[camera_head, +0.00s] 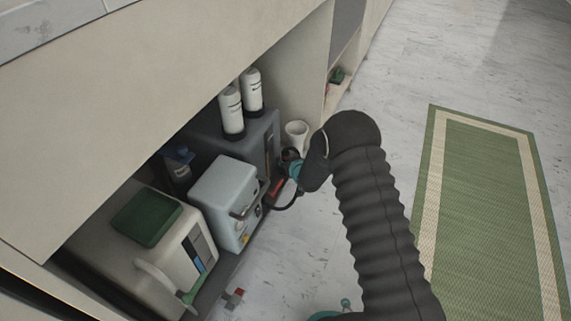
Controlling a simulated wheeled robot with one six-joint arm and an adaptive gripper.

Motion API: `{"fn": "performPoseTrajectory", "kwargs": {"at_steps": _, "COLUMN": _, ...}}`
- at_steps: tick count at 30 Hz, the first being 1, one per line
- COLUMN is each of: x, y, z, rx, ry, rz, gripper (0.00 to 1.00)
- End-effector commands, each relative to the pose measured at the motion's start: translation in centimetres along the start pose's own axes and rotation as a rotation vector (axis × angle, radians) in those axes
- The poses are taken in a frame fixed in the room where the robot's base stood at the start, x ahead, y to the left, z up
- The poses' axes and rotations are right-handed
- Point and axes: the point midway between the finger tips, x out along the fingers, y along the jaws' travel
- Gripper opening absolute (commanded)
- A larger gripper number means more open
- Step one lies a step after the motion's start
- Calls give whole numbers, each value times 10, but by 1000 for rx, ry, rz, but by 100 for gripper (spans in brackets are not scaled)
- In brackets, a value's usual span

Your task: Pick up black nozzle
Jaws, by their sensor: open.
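My gripper (287,158) is small in view at the end of my dark arm, beyond a teal ring, in front of the dark grey machine in the recess. Its jaws are open; its fingertips are hard to make out. A thin black curved piece (289,203) hangs just below it, beside a small red part (277,186). I cannot tell whether this black piece is the nozzle or a hose or cable. No other black nozzle can be made out clearly, and my arm hides part of the area on the right.
The dark grey machine (202,137) carries two white bottles (231,112). A white cup (297,130) stands behind my gripper. A pale blue-grey box machine (222,192) and a white machine with a green lid (147,217) stand nearer. A green mat (490,210) lies right on open floor.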

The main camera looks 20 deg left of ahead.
Motion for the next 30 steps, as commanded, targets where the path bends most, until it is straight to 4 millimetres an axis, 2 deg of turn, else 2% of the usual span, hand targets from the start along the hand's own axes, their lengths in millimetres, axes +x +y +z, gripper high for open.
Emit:
{"fn": "performPoseTrajectory", "kwargs": {"at_steps": 7, "x": 2, "y": 0, "z": 0, "rx": 0, "ry": 0, "rz": 0, "gripper": 46}}
{"fn": "performPoseTrajectory", "kwargs": {"at_steps": 8, "x": 2, "y": 0, "z": 0, "rx": 0, "ry": 0, "rz": 0, "gripper": 41}}
{"fn": "performPoseTrajectory", "kwargs": {"at_steps": 12, "x": 2, "y": 0, "z": 0, "rx": 0, "ry": 0, "rz": 0, "gripper": 6}}
{"fn": "performPoseTrajectory", "kwargs": {"at_steps": 13, "x": 2, "y": 0, "z": 0, "rx": 0, "ry": 0, "rz": 0, "gripper": 0}}
{"fn": "performPoseTrajectory", "kwargs": {"at_steps": 23, "x": 1, "y": 0, "z": -3, "rx": 0, "ry": 2, "rz": 0, "gripper": 0}}
{"fn": "performPoseTrajectory", "kwargs": {"at_steps": 30, "x": -8, "y": 0, "z": -19, "rx": -1, "ry": 3, "rz": 0, "gripper": 0}}
